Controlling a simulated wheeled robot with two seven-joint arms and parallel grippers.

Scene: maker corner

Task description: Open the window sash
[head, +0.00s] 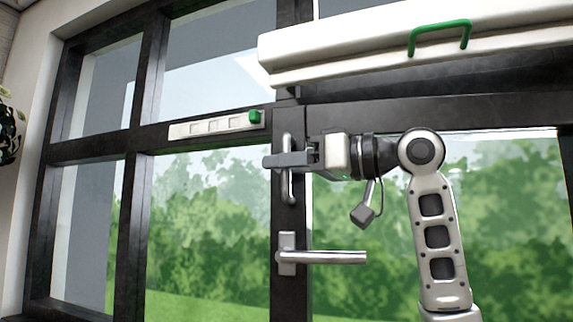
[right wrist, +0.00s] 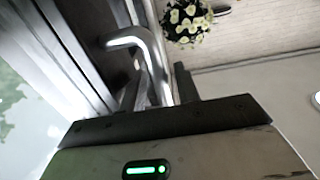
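A tall window (head: 140,150) with dark frames and glass panes fills the head view. A vertical silver pull handle (head: 288,185) stands on its dark upright. My right gripper (head: 290,160) reaches in from the right at the upper part of this handle, its fingers lying across it. In the right wrist view the curved silver bar of the handle (right wrist: 157,65) runs down between my two fingers (right wrist: 160,92), which look closed in on it. A silver lever handle (head: 335,257) sits lower on the same upright. My left gripper is not in view.
A white housing (head: 340,65) with a green grab handle (head: 440,36) juts out above my right arm. A white strip with a green knob (head: 255,117) is on the crossbar to the left. White flowers (right wrist: 186,20) show near a pale wall in the wrist view.

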